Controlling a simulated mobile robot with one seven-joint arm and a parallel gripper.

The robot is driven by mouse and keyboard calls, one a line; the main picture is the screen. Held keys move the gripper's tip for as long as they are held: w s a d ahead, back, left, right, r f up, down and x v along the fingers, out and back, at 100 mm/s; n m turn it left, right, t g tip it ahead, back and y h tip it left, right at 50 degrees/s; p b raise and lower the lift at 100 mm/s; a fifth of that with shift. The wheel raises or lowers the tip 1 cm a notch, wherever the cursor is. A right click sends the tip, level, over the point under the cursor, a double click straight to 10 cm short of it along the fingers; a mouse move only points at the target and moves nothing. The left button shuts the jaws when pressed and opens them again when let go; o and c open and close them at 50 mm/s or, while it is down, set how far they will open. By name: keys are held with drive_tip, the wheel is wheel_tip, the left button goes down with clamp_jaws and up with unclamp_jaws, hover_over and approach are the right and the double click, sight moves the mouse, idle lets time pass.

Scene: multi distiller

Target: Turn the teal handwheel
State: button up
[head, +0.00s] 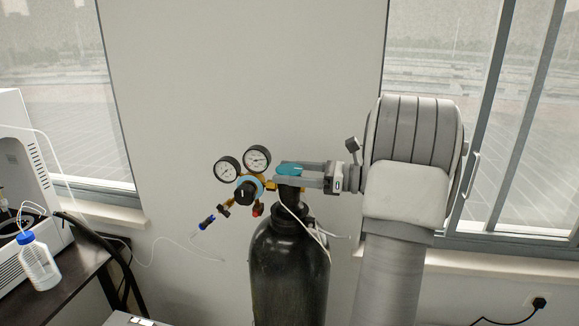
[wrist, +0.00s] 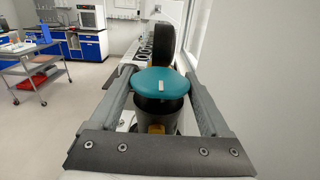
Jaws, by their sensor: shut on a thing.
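The teal handwheel (head: 289,169) sits on top of the dark gas cylinder (head: 290,270), at the valve. In the wrist view the handwheel (wrist: 160,81) is a round teal disc with a small pale mark on top. My gripper (head: 287,172) reaches in from the right, level with the handwheel. Its two fingers (wrist: 160,88) lie on either side of the disc and are shut on it. The far side of the wheel and part of its rim are hidden by the fingers in the head view.
Two round gauges (head: 243,164) and a brass regulator (head: 247,190) stand just left of the handwheel. A thin white tube hangs around the cylinder neck. A dark bench with a white bottle (head: 38,262) is at far left. A wall and windows are behind.

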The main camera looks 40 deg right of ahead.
drive_tip(key=o, duration=1.2)
drive_tip(key=b+v, duration=0.2)
drive_tip(key=v, duration=1.5)
drive_tip(key=shift+s+d, duration=0.2)
